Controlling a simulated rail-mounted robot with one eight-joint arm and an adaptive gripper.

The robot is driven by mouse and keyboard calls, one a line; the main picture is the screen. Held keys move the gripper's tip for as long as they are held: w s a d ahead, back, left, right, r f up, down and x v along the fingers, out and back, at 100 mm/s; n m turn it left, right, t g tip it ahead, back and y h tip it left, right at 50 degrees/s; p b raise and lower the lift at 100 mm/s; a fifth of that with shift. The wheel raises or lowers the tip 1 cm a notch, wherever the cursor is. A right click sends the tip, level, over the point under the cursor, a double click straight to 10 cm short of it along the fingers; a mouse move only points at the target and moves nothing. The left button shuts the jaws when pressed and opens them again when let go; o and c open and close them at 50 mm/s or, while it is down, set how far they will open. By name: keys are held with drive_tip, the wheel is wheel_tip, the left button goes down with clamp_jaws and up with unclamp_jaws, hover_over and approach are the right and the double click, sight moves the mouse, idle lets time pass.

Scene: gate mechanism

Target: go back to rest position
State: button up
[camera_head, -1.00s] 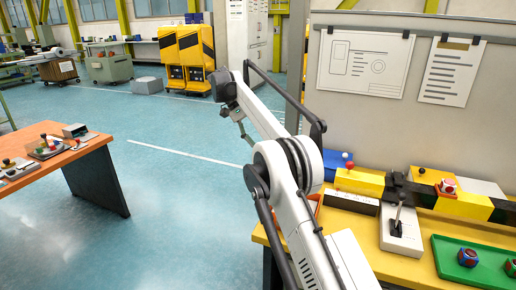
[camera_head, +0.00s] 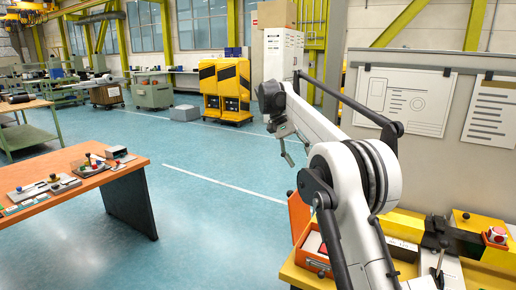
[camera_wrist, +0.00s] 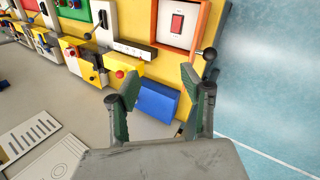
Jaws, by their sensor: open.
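My gripper (camera_wrist: 158,110) is open and empty in the wrist view, its two green-padded fingers spread apart. Beyond the fingers lie a blue block (camera_wrist: 155,100) and the yellow bench top (camera_wrist: 206,75). In the head view my arm reaches away from me, and my gripper (camera_head: 288,150) hangs over the open floor to the left of the bench. The fingers are small there and touch nothing that I can see.
An orange box with a red switch (camera_wrist: 178,25) sits at the bench edge. Yellow blocks (camera_wrist: 85,62) and lever units line the bench. A wall panel (camera_head: 430,75) rises behind it. An orange table (camera_head: 75,165) with controls stands left. Blue floor (camera_head: 210,215) between is clear.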

drive_tip(key=s+d+r+n+t+y, duration=0.1)
drive_tip(key=s+d+r+t+y, duration=0.15)
drive_tip(key=s, duration=0.85)
drive_tip(key=s+d+r+n+t+y, duration=0.1)
drive_tip(key=s+d+r+t, duration=0.2)
drive_tip(key=s, duration=0.9)
drive_tip(key=s+f+t+y, duration=0.1)
drive_tip(key=s+f+t, duration=0.1)
drive_tip(key=s+f, duration=0.5)
drive_tip(key=s+f+n+t, duration=0.1)
drive_tip(key=s+f, duration=0.6)
drive_tip(key=s, duration=0.8)
drive_tip(key=shift+s+a+t+y, duration=0.35)
drive_tip(key=shift+a+t, duration=0.05)
drive_tip(key=shift+t, duration=0.35)
